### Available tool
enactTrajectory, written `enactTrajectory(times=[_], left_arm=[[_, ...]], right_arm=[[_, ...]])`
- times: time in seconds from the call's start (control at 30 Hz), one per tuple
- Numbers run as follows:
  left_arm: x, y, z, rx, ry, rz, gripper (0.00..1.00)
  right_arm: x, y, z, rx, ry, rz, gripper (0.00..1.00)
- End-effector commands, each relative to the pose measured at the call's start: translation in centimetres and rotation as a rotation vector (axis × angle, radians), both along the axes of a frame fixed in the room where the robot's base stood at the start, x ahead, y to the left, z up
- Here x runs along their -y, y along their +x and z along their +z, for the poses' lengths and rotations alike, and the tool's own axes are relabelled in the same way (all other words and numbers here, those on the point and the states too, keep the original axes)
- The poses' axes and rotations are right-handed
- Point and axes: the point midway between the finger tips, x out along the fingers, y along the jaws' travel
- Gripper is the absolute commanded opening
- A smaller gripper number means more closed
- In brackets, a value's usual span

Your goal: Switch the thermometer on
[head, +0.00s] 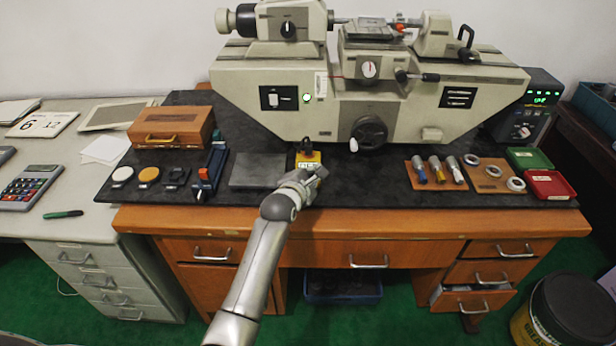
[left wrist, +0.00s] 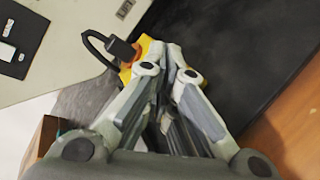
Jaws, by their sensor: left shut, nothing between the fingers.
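The thermometer appears to be the small yellow device (head: 312,157) on the dark bench top, in front of the large measuring machine. A black plug or probe sits at its far end. It also shows in the left wrist view, as a yellow body (left wrist: 150,48) with an orange part and a black looped cable. My left gripper (head: 319,172) is shut and empty, with its fingertips right at the near side of the device. The fingers hide part of its face, and I cannot tell whether they touch it. Its switch cannot be made out. My right gripper is not in view.
The measuring machine (head: 250,85) stands behind. A grey plate (head: 255,170) lies left of the device, and a wooden box (head: 170,127) farther left. The dark top right of the device is clear.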

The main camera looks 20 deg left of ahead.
Motion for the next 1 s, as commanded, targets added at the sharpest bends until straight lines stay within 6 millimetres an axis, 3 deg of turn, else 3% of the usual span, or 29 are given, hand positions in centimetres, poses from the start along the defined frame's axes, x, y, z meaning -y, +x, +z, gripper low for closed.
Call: enactTrajectory(times=[1.0], left_arm=[[-0.11,0.39,-0.82,0.000,0.000,0.000,0.00]], right_arm=[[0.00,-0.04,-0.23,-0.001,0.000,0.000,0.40]])
